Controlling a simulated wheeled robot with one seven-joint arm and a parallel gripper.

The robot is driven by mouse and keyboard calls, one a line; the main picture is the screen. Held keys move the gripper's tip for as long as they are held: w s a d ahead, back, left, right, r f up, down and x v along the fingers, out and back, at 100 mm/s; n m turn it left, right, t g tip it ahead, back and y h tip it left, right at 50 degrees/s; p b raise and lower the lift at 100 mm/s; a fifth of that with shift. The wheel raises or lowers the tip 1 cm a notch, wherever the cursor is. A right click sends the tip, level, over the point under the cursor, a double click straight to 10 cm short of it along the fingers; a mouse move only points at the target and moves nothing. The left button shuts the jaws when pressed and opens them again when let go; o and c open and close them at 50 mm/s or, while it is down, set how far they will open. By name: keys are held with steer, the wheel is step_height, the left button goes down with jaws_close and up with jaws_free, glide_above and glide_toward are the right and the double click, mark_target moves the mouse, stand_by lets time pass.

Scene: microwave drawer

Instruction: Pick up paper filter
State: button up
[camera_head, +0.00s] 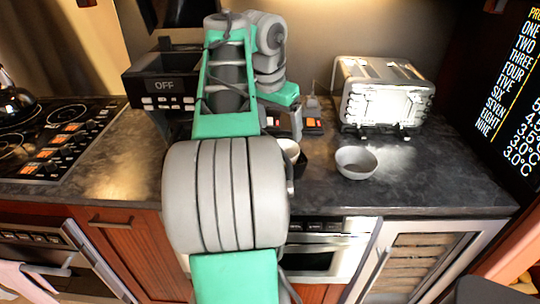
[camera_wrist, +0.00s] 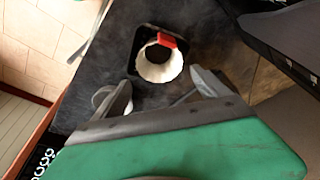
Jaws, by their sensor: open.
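The paper filter (camera_wrist: 158,68) is a white, round, fluted cup shape in the wrist view, seen from above, with a dark surround behind it. A small red part (camera_wrist: 167,41) overlaps its upper edge. My gripper (camera_wrist: 162,90) is open and empty in the wrist view, its two fingers spread just below the filter in the picture and apart from it. In the head view, a white rim (camera_head: 290,149) shows beside my arm, perhaps the filter; my arm hides much of it. My gripper (camera_head: 298,119) is partly seen above it.
A grey bowl (camera_head: 356,162) stands on the dark counter (camera_head: 420,180), right of my arm. A metal toaster (camera_head: 382,93) is behind it. A black appliance marked OFF (camera_head: 160,86) and a stovetop (camera_head: 50,140) are at left. The right front counter is clear.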

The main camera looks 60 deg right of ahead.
steer(key=b+x, duration=0.4)
steer(key=x, duration=0.3)
steer(key=shift+a+f, duration=0.1)
steer(key=shift+a, duration=0.05)
steer(key=shift+c, duration=0.2)
steer(key=shift+s, duration=0.1)
steer(key=c, duration=1.5)
